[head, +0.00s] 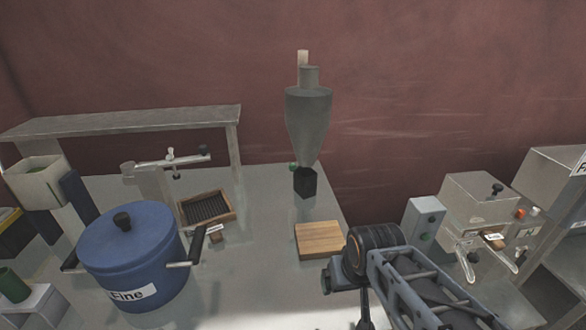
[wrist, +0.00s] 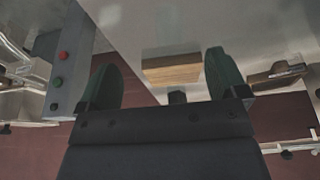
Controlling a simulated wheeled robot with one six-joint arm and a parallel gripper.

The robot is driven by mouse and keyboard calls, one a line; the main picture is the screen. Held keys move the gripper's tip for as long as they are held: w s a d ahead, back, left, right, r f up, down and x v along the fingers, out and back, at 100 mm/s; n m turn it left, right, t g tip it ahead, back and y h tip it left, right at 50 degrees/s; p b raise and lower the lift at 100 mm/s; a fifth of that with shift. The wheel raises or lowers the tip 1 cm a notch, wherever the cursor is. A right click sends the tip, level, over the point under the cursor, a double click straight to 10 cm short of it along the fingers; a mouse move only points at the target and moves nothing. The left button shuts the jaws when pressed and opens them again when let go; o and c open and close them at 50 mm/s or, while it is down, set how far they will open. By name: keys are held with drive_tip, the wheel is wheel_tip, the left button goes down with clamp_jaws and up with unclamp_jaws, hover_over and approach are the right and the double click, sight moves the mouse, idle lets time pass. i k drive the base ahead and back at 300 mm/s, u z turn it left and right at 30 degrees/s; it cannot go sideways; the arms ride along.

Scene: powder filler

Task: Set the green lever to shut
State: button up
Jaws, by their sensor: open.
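A grey cone-shaped hopper (head: 308,120) stands at the back of the bench, with a black block (head: 305,182) under its narrow end. A small green piece (head: 292,167) shows at the left of the cone's lower end. It may be the green lever, but it is too small to tell which way it is set. My gripper (wrist: 161,62) is open and empty in the wrist view, its two dark green fingers wide apart. In the head view my arm is at the lower right, well apart from the hopper, and the fingers cannot be made out.
A wooden block (head: 319,240) lies in front of the hopper. A blue lidded pot (head: 133,260) marked "Fine" and a slotted wooden tray (head: 207,207) are to the left. A grey button box (head: 425,224) and metal machines stand right. Bare bench lies between pot and wooden block.

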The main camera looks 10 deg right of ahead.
sight(292, 167)
drive_tip(key=k, duration=0.5)
drive_tip(key=z, duration=1.7)
drive_tip(key=k, duration=0.9)
drive_tip(key=u, duration=1.75)
drive_tip(key=i, duration=1)
drive_tip(key=z, duration=0.05)
